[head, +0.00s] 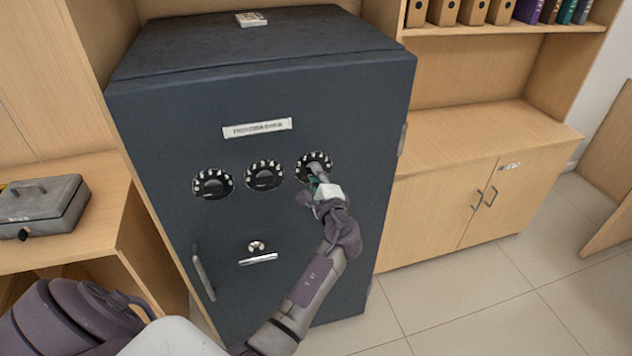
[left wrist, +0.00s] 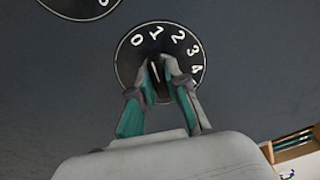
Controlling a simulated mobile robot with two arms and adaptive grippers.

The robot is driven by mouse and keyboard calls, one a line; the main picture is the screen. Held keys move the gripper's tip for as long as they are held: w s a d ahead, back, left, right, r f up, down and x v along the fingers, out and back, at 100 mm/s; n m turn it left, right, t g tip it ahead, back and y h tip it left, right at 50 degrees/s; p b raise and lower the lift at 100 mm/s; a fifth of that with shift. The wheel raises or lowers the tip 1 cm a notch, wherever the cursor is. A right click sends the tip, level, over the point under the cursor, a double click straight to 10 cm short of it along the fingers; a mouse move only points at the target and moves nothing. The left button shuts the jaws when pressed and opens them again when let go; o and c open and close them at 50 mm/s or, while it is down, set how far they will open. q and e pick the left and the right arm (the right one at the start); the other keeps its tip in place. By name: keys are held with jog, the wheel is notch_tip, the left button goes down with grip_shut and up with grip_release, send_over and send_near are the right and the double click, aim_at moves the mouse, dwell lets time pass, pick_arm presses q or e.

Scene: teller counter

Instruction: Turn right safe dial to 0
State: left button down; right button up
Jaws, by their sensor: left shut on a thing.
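The right safe dial (head: 313,158) is a black disc with white marks, the rightmost of three on the dark safe door. My left gripper (head: 318,177) reaches it from below and is shut on its knob. In the left wrist view the dial (left wrist: 155,46) shows the digits 0, 1, 2, 3 and 4; the rest is hidden by the gripper. The gripper (left wrist: 157,72) has one fingertip on each side of the knob. A white pointer line on the knob points up, near 0 and 1; I cannot tell exactly which. My right gripper is not in view.
The middle dial (head: 264,175) and left dial (head: 212,184) sit left on the same door. Below are a keyhole (head: 257,246) and a vertical handle (head: 203,272). A grey cash box (head: 42,205) stands on the left desk. A wooden cabinet (head: 490,150) stands right of the safe.

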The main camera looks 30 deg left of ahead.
pick_arm(q)
jog(key=n+b, duration=0.2)
jog(key=b, duration=0.1)
jog(key=shift+f+n, duration=0.25)
jog(key=shift+n, duration=0.05)
jog(key=shift+r+n+b, duration=0.15)
jog(key=shift+n+b, duration=0.35)
jog(key=shift+b, duration=0.05)
jog(key=c, duration=1.2)
grip_release()
jog(key=shift+o, duration=0.2)
jog(key=v, duration=0.7)
jog(key=shift+s+d, duration=0.15)
jog(key=shift+s, duration=0.05)
